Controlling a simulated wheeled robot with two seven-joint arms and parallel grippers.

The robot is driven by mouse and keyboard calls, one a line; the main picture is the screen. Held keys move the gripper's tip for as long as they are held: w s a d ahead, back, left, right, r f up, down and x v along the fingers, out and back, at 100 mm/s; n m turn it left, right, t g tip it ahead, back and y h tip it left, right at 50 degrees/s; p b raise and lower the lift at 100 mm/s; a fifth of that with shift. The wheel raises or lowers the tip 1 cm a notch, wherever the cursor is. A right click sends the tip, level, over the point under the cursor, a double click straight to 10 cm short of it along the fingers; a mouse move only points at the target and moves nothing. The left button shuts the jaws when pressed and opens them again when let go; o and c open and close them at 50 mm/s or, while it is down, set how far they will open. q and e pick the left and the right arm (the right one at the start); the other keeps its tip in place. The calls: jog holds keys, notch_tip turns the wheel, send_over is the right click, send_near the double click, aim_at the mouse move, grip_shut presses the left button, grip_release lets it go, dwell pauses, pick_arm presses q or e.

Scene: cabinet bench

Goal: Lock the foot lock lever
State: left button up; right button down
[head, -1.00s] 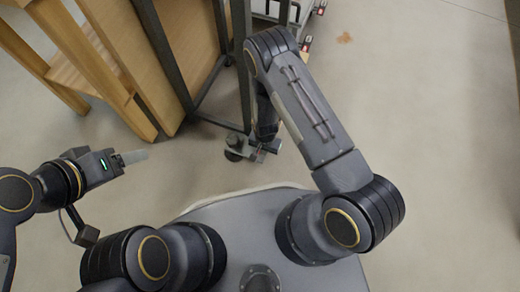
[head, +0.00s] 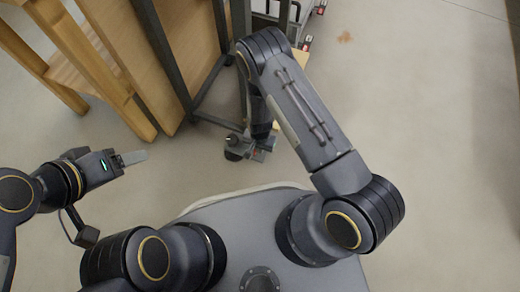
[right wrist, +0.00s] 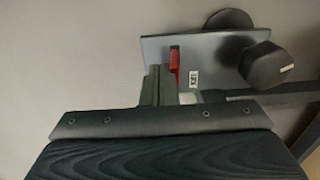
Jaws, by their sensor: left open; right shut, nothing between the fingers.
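The foot lock lever (right wrist: 175,62) is a small red piece in a slot of a grey metal plate (right wrist: 212,50), seen in the right wrist view. A small white label (right wrist: 194,79) sits beside it. My right gripper (right wrist: 160,84) is shut and empty, its fingertips right by the red lever; I cannot tell whether they touch it. In the head view the lock assembly (head: 238,150) is at the foot of the dark frame, partly covered by my right arm, and the right fingertips are hard to make out. My left gripper (head: 134,157) is open and empty, away to the left.
A black knob (right wrist: 268,66) and a black round part (right wrist: 229,20) are beside the plate. The dark metal frame (head: 168,55) stands close to the wooden panels and legs (head: 92,70) at left. Floor on the right (head: 440,150) is clear.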

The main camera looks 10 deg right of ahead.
jog(key=shift+w+a, duration=0.25)
jog(key=shift+a, duration=0.1)
jog(key=shift+r, duration=0.15)
jog(key=shift+s+d+r+p, duration=0.2)
jog(key=shift+d+r+p, duration=0.05)
jog(key=shift+r+p, duration=0.2)
jog(key=shift+s+d+r+p, duration=0.15)
jog(key=shift+d+r+p, duration=0.15)
jog(key=shift+r, duration=0.15)
notch_tip(320, 180, up, 7)
jog(key=p, duration=0.4)
jog(key=shift+p, duration=0.4)
dwell(0.3)
